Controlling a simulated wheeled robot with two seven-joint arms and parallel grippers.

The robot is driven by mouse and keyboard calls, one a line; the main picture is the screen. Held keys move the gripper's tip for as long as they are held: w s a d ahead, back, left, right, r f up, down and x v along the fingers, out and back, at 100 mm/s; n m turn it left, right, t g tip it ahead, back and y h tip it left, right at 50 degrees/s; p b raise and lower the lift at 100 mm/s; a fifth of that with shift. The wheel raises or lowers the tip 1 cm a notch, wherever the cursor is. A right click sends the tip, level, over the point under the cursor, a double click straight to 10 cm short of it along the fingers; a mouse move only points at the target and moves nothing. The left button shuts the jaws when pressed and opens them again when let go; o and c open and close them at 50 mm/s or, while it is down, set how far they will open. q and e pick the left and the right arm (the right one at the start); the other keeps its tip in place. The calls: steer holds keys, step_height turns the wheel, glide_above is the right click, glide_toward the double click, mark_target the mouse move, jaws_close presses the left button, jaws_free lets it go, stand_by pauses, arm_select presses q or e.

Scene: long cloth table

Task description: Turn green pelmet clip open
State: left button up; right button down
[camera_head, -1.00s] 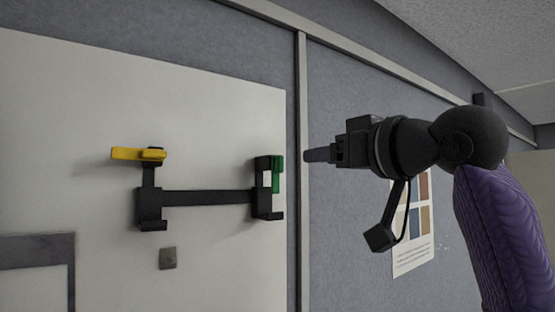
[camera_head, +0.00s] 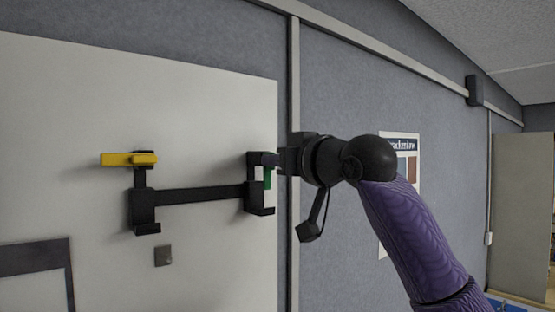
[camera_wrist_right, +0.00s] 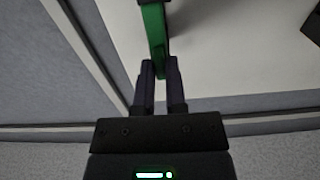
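The green clip (camera_head: 267,180) hangs down on the right black bracket of a rail on the white panel. In the right wrist view the green clip (camera_wrist_right: 154,32) runs down to between my fingertips. My right gripper (camera_head: 264,160) reaches in from the right at the upper part of that bracket and partly hides the clip. In the right wrist view my right gripper (camera_wrist_right: 159,68) has its two dark fingers close together, one on each side of the clip's end. Whether they press on it I cannot tell. My left gripper is not in view.
A yellow clip (camera_head: 128,159) sticks out sideways on the left black bracket (camera_head: 142,206). A black bar (camera_head: 200,195) joins the brackets. A small grey square (camera_head: 163,256) is below. A vertical strip (camera_head: 293,240) runs just right of the white panel (camera_head: 200,110).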

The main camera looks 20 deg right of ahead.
stand_by(0.4)
steer(key=shift+d+r+n, duration=0.1)
steer(key=shift+r+n, duration=0.05)
steer(key=shift+n, duration=8.75)
steer(key=c, duration=0.7)
jaws_free()
steer(key=b+v, duration=0.5)
steer(key=v, duration=0.5)
